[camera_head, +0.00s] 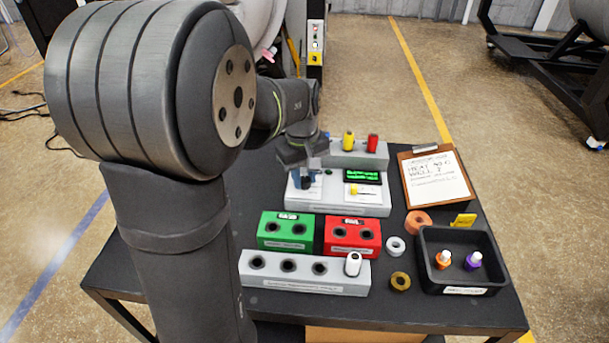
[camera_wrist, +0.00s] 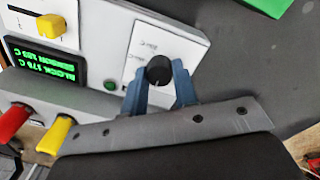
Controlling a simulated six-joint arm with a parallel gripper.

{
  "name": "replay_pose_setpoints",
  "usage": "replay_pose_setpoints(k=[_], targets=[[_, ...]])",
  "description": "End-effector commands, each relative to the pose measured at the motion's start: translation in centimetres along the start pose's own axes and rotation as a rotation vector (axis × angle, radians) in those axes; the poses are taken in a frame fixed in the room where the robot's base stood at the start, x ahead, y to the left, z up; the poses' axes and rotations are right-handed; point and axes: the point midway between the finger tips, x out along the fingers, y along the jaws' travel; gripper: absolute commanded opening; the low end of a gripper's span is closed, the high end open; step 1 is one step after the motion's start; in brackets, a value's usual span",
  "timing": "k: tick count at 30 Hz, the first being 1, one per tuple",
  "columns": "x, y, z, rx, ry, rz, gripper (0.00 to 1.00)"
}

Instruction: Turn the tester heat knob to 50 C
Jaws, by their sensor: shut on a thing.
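The tester (camera_head: 335,203) is a pale box with a green-lit display (camera_head: 363,177), in the middle of the table. The black heat knob (camera_wrist: 158,69) sits on a white panel with small printed marks in the wrist view. My gripper (camera_wrist: 160,86) has its blue fingers on both sides of the knob, shut on it. A green button (camera_wrist: 110,87) is near the knob.
A yellow slider (camera_wrist: 50,27) is on the tester, with yellow (camera_head: 348,141) and red (camera_head: 373,143) pieces behind. In front are green (camera_head: 287,231) and red (camera_head: 352,236) blocks and a grey rack (camera_head: 305,276). A black tray (camera_head: 428,262) and clipboard (camera_head: 435,180) are at right.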

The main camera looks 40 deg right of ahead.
Motion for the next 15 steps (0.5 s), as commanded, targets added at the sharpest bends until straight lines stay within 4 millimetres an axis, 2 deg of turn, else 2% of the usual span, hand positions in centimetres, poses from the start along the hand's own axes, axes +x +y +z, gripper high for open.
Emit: replay_pose_setpoints(k=[5, 6, 9, 15], targets=[[-0.11, 0.07, -0.04, -0.001, 0.002, 0.003, 0.04], [-0.11, 0.07, -0.04, 0.000, 0.002, 0.003, 0.30], [-0.09, 0.05, -0.03, 0.000, 0.001, 0.002, 0.48], [-0.04, 0.03, -0.02, 0.000, 0.001, 0.001, 0.48]])
